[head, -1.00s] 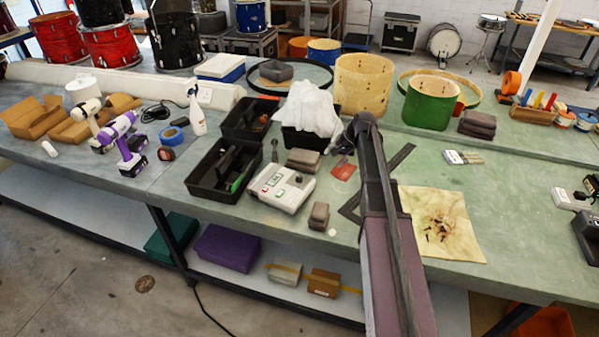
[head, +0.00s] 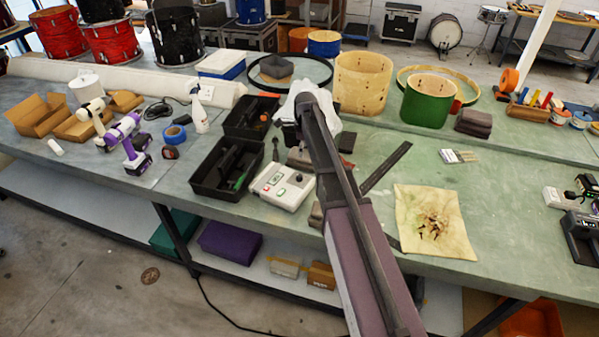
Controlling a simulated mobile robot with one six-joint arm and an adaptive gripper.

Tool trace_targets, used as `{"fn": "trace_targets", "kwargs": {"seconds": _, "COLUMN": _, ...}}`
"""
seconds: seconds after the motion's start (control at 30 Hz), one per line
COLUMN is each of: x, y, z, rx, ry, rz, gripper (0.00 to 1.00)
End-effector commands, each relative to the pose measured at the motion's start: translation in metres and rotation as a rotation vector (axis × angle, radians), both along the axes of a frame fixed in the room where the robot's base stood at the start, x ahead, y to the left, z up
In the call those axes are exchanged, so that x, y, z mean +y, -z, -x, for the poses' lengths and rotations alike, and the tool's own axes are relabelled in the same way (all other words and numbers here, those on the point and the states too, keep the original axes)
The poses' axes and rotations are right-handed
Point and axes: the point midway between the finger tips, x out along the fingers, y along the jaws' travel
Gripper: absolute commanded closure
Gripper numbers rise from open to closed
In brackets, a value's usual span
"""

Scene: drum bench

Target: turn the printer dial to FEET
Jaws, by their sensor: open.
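The printer appears to be the pale grey boxy device (head: 282,187) on the bench, left of my arm in the head view. It lies flat, with red and green marks and a small dark round spot on its top. I cannot make out its dial setting or the word FEET at this size. My arm reaches from the bottom of the picture over the bench, just right of the printer. Its far end is in front of the white cloth. My gripper is not visible; the arm hides whatever is beneath and behind it.
A black tote (head: 222,168) stands just left of the printer, and another black tray (head: 250,118) is behind it. A black square ruler (head: 386,168) and a stained cloth (head: 433,222) lie to the right. Cordless drills (head: 128,140) stand at the left. The bench between ruler and green drum (head: 428,100) is mostly clear.

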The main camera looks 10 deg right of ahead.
Motion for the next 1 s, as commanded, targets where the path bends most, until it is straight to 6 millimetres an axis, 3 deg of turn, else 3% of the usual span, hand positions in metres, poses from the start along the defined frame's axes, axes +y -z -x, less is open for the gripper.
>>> {"fn": "trace_targets", "kwargs": {"seconds": 0.2, "x": 0.010, "y": -0.007, "z": -0.002, "rx": 0.018, "ry": 0.113, "rz": 0.039, "gripper": 0.24}}
{"fn": "trace_targets", "kwargs": {"seconds": 0.63, "x": 0.010, "y": -0.006, "z": -0.002, "rx": 0.019, "ry": 0.127, "rz": 0.042, "gripper": 0.24}}
{"fn": "trace_targets", "kwargs": {"seconds": 1.0, "x": 0.010, "y": 0.008, "z": -0.002, "rx": 0.019, "ry": 0.126, "rz": 0.042, "gripper": 0.24}}
